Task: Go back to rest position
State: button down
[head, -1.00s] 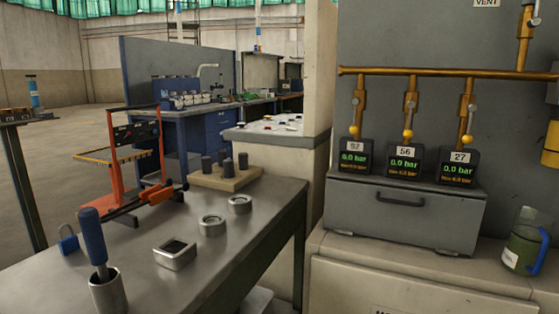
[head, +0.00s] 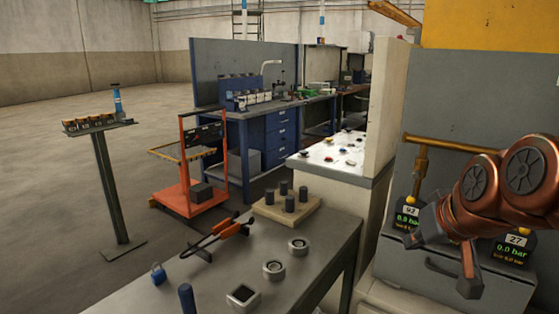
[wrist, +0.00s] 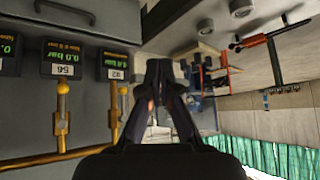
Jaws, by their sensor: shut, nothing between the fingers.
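My gripper (wrist: 160,72) is shut and empty in the wrist view, its two dark fingers meeting at the tips. The wrist view looks upside down past it at the gauges and the workshop. In the head view my copper-coloured arm is at the right, in front of the gauge panel. It hides the middle gauge and part of the brass pipe. I cannot make out the fingertips clearly in the head view.
The grey gauge box (head: 455,283) stands at right. An orange cart (head: 190,196) and a stand (head: 112,190) are behind. Open floor lies left.

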jog(key=s+a+f+g+p, duration=0.1)
jog(key=s+a+g+p, duration=0.1)
jog(key=s, duration=0.6)
jog(key=s+a+f+g+p, duration=0.2)
jog(key=s+g+p, duration=0.2)
jog(key=s+p, duration=0.2)
jog(key=s+a+f+g+h+p, duration=0.1)
jog(key=s+a+f+g+p, duration=0.1)
jog(key=s, duration=0.7)
jog(key=g+p, duration=0.1)
jog(key=p, duration=0.1)
jog(key=shift+s+f+g+p, duration=0.25)
jog(key=shift+s+g+p, duration=0.05)
jog(key=shift+s+p, duration=0.1)
